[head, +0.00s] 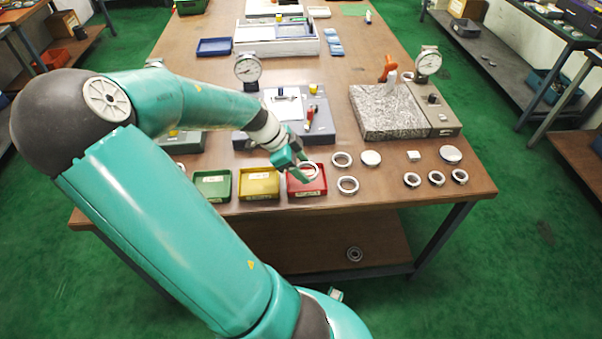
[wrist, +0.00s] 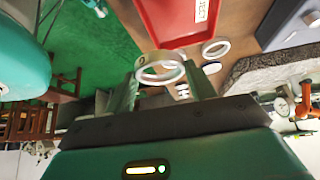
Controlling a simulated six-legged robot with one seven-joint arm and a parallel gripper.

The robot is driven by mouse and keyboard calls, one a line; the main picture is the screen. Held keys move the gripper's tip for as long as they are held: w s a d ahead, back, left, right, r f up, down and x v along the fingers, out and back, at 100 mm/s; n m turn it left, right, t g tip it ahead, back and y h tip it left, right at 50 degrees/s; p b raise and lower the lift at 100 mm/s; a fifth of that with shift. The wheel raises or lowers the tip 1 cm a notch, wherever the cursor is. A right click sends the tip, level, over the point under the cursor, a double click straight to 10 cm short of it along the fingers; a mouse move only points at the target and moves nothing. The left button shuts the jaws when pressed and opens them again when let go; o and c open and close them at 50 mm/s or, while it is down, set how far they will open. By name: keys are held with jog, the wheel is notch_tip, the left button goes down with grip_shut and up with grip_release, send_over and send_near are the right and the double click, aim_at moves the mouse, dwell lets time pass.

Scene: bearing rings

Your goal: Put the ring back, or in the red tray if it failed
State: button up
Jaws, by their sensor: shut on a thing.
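My gripper (head: 294,163) is shut on a pale metal ring (wrist: 160,68). In the wrist view the ring sits between the two fingers. In the head view the held ring (head: 309,171) shows over the red tray (head: 307,189). The red tray (wrist: 160,30) also shows in the wrist view, beyond the ring, with a label reading REJECT. The ring appears above the tray; its exact height I cannot tell. Two other rings (head: 342,159) and (head: 348,185) lie on the table right of the red tray.
A yellow tray (head: 259,184) and a green tray (head: 212,186) stand left of the red tray. Several rings and discs (head: 436,178) lie to the right. Dial gauges (head: 247,69) and a granite block (head: 386,112) stand behind. The table's front edge is close.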

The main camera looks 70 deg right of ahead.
aim_at(301, 167)
jog(key=d+f, duration=0.1)
jog(key=w+d+f, duration=0.1)
jog(key=f, duration=0.1)
jog(key=d+f, duration=0.2)
jog(key=shift+w+f, duration=0.15)
jog(key=shift+w, duration=0.1)
jog(key=shift+f, duration=1.45)
jog(key=o, duration=0.8)
jog(key=shift+f, duration=0.15)
jog(key=v, duration=1.2)
jog(key=shift+w, duration=0.15)
